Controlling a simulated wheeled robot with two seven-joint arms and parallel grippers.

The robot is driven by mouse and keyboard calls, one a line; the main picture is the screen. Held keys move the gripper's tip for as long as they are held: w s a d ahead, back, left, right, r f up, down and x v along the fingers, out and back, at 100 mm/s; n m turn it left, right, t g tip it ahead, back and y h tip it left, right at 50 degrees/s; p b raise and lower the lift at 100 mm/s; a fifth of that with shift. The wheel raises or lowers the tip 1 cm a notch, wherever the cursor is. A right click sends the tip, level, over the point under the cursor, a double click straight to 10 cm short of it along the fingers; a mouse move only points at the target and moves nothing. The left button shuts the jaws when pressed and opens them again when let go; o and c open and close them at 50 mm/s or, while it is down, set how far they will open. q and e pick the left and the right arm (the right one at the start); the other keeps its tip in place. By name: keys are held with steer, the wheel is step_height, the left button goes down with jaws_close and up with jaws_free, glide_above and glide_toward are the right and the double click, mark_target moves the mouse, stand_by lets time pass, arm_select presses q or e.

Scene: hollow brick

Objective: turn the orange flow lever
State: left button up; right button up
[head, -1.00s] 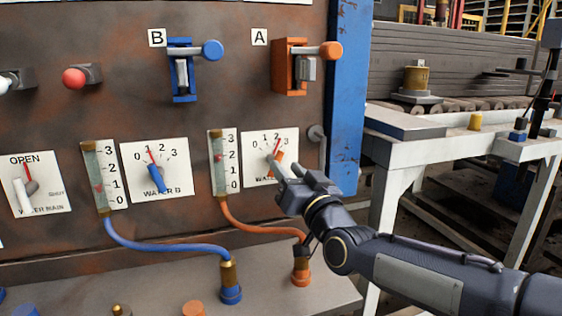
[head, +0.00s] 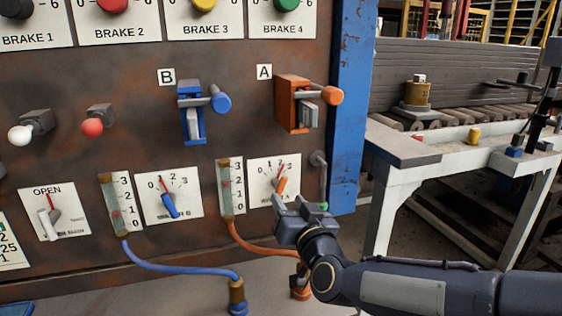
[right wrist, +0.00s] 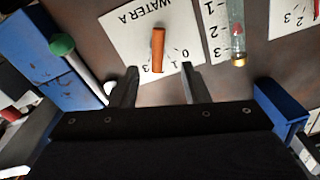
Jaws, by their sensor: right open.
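The orange flow lever (head: 282,185) sits on the white WATER A dial plate (head: 262,172), low on the rusty panel, with a red needle near the 2. In the right wrist view the orange lever (right wrist: 158,48) lines up with the gap between the fingers; I cannot tell how far ahead it is. My right gripper (head: 299,204) is just below the lever in the head view and covers the plate's lower edge. It is open and empty, with its fingers (right wrist: 159,80) on either side of the gap. My left gripper is not in view.
A green-tipped handle (right wrist: 62,44) is close to the right gripper, beside the blue post (head: 347,110). A glass gauge (head: 231,187) and the blue-levered dial (head: 168,194) are to the left. An orange valve (head: 296,104) is above. An orange hose (head: 262,249) runs below.

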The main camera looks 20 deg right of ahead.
mark_target(281, 191)
steer(key=shift+g+h, duration=0.3)
steer(key=w, duration=0.6)
steer(key=shift+a+f, duration=0.15)
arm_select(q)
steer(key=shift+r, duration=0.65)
arm_select(e)
steer(key=shift+w, duration=0.8)
